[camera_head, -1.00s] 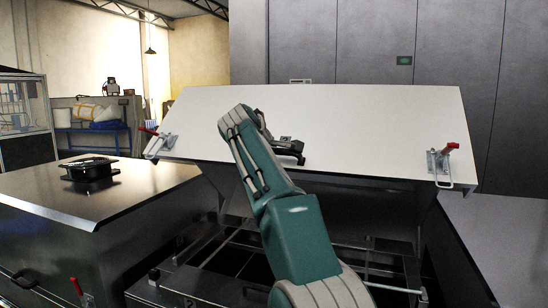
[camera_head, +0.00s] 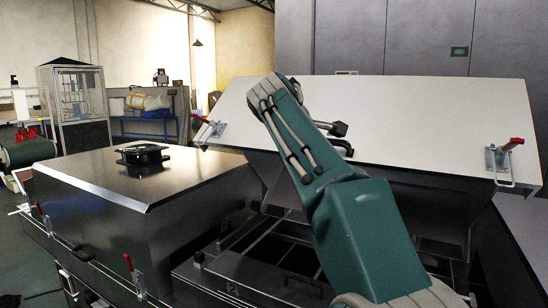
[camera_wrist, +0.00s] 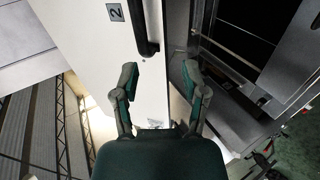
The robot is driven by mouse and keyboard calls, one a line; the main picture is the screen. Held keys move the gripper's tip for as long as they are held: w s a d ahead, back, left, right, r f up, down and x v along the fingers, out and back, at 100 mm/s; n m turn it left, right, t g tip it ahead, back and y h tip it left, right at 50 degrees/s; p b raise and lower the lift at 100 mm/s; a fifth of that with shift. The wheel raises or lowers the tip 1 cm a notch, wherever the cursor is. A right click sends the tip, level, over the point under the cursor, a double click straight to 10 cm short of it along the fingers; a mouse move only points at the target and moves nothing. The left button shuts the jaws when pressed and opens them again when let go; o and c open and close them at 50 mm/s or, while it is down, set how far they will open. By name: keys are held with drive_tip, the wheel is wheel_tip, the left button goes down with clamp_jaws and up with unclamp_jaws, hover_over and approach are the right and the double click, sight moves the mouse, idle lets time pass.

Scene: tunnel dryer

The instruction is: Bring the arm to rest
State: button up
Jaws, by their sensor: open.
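My green arm (camera_head: 355,215) reaches up from the lower right of the head view and bends at its top in front of a raised white lid (camera_head: 430,115). In the wrist view my gripper (camera_wrist: 160,78) is open, its two fingers apart with nothing between them. The lid panel (camera_wrist: 85,40) fills much of the upper left there, with a "2" label and a black bar handle (camera_wrist: 146,35) ahead of the fingers. Dark parts show beside the arm in the head view; whether they are gripper or handle I cannot tell.
Below the lid is an open bay with a metal frame (camera_head: 270,243). A closed steel cover (camera_head: 105,185) stands at left with a black fitting (camera_head: 143,155). Red-handled clamps (camera_head: 503,158) sit at the lid's ends. A tall grey cabinet wall (camera_head: 365,35) stands behind.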

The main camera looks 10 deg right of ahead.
drive_tip(key=s+a+f+m+g+y, duration=0.1)
drive_tip(key=s+f+m, duration=0.4)
drive_tip(key=s+f, duration=1.1)
drive_tip(key=s+a+f+m+g+y, duration=0.2)
drive_tip(key=s+f+m+y, duration=0.3)
drive_tip(key=s+f, duration=1)
drive_tip(key=s+g+y, duration=0.1)
drive_tip(key=s, duration=0.4)
drive_tip(key=shift+a+f, duration=0.15)
drive_tip(key=shift+f, duration=0.25)
